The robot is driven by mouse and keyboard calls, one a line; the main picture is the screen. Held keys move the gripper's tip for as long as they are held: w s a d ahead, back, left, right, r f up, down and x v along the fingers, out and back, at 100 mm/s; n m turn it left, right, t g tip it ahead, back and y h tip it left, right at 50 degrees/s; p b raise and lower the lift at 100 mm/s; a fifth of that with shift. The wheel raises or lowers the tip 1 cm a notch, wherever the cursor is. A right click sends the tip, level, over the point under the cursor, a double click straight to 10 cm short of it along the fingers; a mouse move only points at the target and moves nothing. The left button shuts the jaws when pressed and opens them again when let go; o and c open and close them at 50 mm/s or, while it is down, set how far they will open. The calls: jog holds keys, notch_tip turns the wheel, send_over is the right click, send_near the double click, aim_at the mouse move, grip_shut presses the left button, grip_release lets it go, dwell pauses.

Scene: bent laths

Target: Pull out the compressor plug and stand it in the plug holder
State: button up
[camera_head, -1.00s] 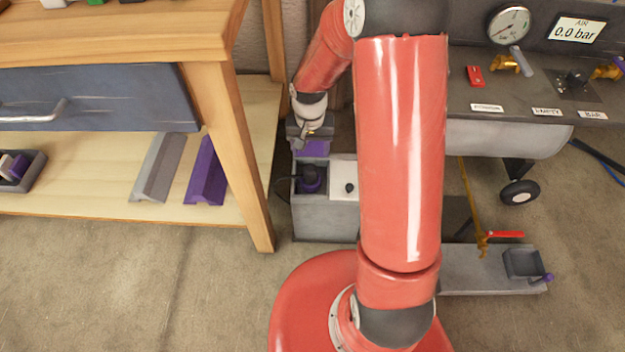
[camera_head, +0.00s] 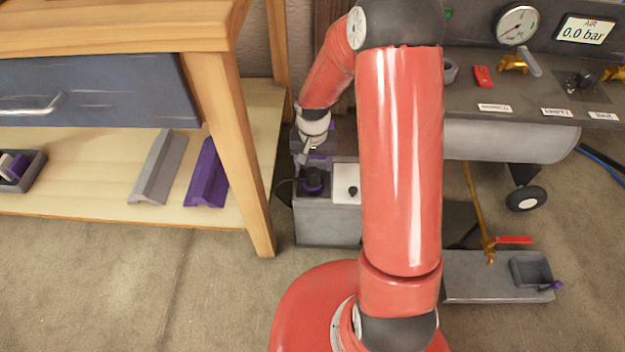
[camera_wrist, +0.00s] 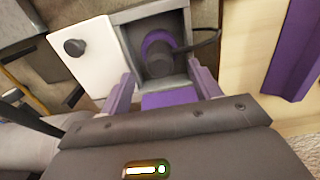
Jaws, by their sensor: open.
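The compressor plug (camera_head: 313,184) is black and sits in a recess of the grey socket box (camera_head: 322,222) on the floor, with a purple ring around it. In the wrist view the plug (camera_wrist: 160,60) has a dark cable running off to the right. My gripper (camera_head: 314,160) hangs just behind the plug in the head view. In the wrist view its purple fingers (camera_wrist: 162,80) stand apart near the recess wall, with the plug beyond their tips and nothing gripped. A purple block shows between the fingers. I cannot make out which thing is the plug holder.
A white panel with a black knob (camera_head: 352,191) adjoins the recess. The wooden bench leg (camera_head: 235,150) stands close at left. The compressor tank (camera_head: 510,139) and a grey base with a square cup (camera_head: 531,271) lie at right. My arm hides the middle.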

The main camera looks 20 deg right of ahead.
aim_at(313, 170)
notch_tip(313, 170, down, 6)
jog(key=b, duration=0.3)
jog(key=shift+r+b, duration=0.2)
jog(key=shift+b, duration=0.1)
dwell(0.9)
jog(key=c, duration=1.3)
jog(key=shift+r+p, duration=2.05)
jog(key=shift+r, duration=1.05)
jog(key=shift+f, duration=0.1)
